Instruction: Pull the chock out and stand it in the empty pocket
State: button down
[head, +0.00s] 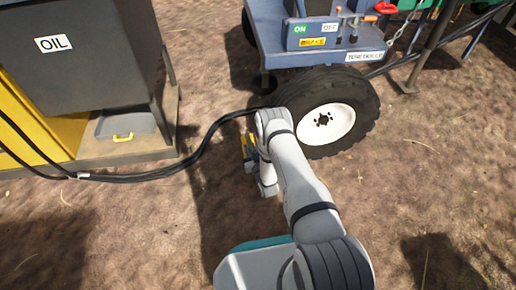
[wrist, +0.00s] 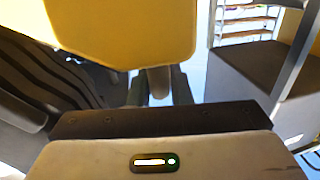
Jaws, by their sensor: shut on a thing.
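A yellow chock (head: 245,143) shows in the head view just left of the wheel (head: 324,117), partly hidden by my arm. In the wrist view the chock (wrist: 125,30) fills the top, close to the camera. In the head view my gripper (head: 250,158) is mostly hidden behind my arm. I cannot tell whether the chock touches the ground or the tyre. I cannot make out the empty pocket in either view.
The blue machine (head: 320,40) with its ON/OFF panel stands at the top. A dark OIL tank (head: 80,50) and a grey box with a yellow handle (head: 125,125) are at left. Black hoses (head: 150,175) run toward the wheel. Bare ground is open in front.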

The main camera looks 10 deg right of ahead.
jog(key=shift+a, duration=0.75)
jog(key=c, duration=1.2)
grip_release()
jog(key=shift+c, duration=0.2)
jog(key=shift+d, duration=0.1)
jog(key=s+d+p, duration=0.1)
jog(key=s+p, duration=0.2)
jog(key=s, duration=0.4)
jog(key=shift+s+d, duration=0.2)
jog(key=shift+s, duration=0.15)
